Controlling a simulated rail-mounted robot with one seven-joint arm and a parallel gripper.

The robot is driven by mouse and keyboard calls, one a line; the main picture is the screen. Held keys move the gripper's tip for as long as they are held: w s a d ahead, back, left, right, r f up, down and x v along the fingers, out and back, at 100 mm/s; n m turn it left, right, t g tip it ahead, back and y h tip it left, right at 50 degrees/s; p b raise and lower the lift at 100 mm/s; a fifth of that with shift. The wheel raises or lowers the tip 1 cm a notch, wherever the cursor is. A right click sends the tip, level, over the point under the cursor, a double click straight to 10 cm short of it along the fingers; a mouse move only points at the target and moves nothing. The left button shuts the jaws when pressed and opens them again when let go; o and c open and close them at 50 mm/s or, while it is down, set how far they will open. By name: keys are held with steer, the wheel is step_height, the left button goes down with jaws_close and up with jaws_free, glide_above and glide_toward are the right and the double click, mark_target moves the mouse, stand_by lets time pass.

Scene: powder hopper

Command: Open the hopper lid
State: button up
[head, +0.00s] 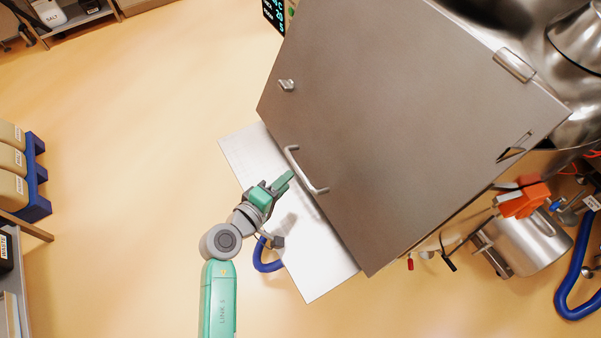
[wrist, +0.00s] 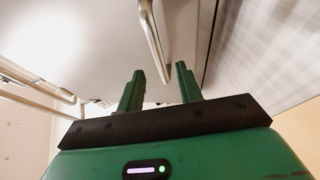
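The hopper lid (head: 410,130) is a large flat grey metal panel that appears closed. Its bar handle (head: 303,172) runs along the lid's lower-left edge. My gripper (head: 287,180) is beside the handle, over the pale ledge. In the wrist view my gripper (wrist: 160,70) has its two green fingers apart. The handle (wrist: 153,40) shows ahead, its bent end appearing between the fingertips. I cannot tell whether the bar is inside the finger gap or just beyond it; the fingers are not closed on it.
A small metal catch (head: 287,85) sits on the lid's left side and a hinge-like fitting (head: 514,65) at its upper right. A pale metal ledge (head: 318,262) juts out below the lid.

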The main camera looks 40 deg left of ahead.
mark_target(299, 169)
steer(key=b+x, duration=0.1)
steer(key=x, duration=0.5)
steer(key=shift+w, duration=0.4)
jaws_close()
